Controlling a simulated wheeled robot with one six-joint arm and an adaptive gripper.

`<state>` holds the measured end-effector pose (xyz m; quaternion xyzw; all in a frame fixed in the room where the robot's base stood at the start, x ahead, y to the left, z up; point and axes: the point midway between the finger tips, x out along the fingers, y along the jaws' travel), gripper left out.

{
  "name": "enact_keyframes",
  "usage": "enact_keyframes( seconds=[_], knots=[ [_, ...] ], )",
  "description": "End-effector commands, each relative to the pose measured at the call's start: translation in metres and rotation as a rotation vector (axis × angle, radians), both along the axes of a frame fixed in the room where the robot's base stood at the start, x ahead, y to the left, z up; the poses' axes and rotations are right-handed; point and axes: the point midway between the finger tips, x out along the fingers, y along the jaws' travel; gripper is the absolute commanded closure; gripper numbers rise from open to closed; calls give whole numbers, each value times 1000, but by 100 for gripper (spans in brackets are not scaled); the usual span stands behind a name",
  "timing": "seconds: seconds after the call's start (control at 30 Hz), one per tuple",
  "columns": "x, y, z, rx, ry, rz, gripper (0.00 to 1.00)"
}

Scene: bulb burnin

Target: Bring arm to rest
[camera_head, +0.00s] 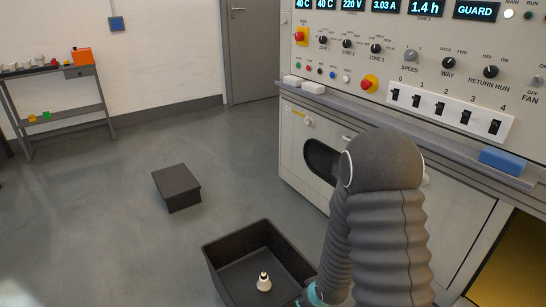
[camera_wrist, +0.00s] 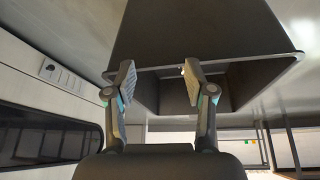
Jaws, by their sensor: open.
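My arm (camera_head: 385,210) stands in the right foreground of the head view, bent at a rounded joint in front of the machine. My gripper (camera_wrist: 158,78) shows in the wrist view, with its two fingers apart and nothing between them. In the head view only a teal part near it shows at the bottom edge; the fingers are hidden. A dark open bin (camera_head: 222,271) stands on the floor just left of my arm, with a white bulb (camera_head: 264,283) in it. The bin (camera_wrist: 215,28) also shows in the wrist view, beyond the fingertips.
The machine (camera_head: 305,150) with its control panel stands close to my arm on the right; a blue block (camera_head: 503,161) lies on its ledge. A dark low box (camera_head: 177,185) sits on the floor. A shelf table (camera_head: 60,118) stands far left.

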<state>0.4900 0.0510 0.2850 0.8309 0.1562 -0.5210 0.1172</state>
Motion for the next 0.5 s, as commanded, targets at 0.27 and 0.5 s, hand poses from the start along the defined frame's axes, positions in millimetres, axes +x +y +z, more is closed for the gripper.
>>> enact_keyframes(
  seconds=[0.27,0.5],
  knots=[
    [-43,-37,77,-115,210,-141,46],
    [-84,-50,150,-136,313,-241,46]
  ],
)
